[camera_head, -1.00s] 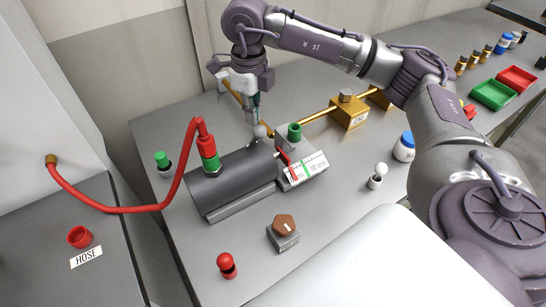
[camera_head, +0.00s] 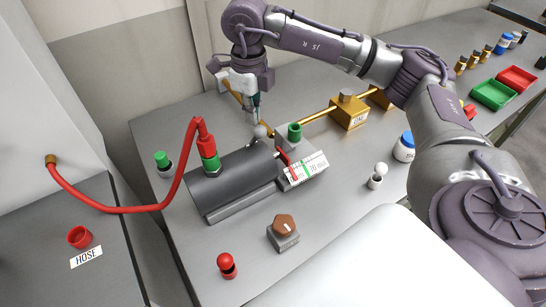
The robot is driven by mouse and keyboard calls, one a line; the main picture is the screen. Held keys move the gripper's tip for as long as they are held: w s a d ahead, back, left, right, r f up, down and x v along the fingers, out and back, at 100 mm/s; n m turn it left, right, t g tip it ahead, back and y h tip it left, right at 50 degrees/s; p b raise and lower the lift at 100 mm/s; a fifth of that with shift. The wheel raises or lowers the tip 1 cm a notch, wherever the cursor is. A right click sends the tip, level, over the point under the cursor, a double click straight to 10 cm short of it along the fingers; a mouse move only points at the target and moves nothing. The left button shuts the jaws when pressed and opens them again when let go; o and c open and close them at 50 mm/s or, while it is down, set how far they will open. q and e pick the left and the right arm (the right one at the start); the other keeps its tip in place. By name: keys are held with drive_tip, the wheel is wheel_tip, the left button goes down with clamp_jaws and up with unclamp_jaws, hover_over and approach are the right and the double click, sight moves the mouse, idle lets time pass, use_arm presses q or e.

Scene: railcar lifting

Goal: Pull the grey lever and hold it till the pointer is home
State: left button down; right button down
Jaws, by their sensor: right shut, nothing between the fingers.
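The grey lever (camera_head: 260,131), a round grey knob on a short stem, stands behind the dark grey cylinder (camera_head: 235,178). My right gripper (camera_head: 255,117) points down at the knob with its fingers shut and nothing between them. Its tips are at or just behind the knob; I cannot tell whether they touch. The red pointer (camera_head: 292,171) lies on the white scale (camera_head: 315,164) at the cylinder's right end, to the left of the green mark (camera_head: 306,169). My left gripper is not in view.
A red hose (camera_head: 115,210) runs from the left wall to the cylinder's top. A brown knob (camera_head: 284,222), a red-capped fitting (camera_head: 227,265) and a white ball-topped lever (camera_head: 380,170) stand in front. A brass block (camera_head: 349,112) with a rod lies behind right.

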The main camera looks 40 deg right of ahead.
wheel_tip(320, 180, up, 8)
drive_tip(key=w+p, duration=0.2)
drive_tip(key=p, duration=0.2)
drive_tip(key=shift+p, duration=0.4)
idle(0.4)
drive_tip(key=shift+d, duration=0.1)
idle(0.4)
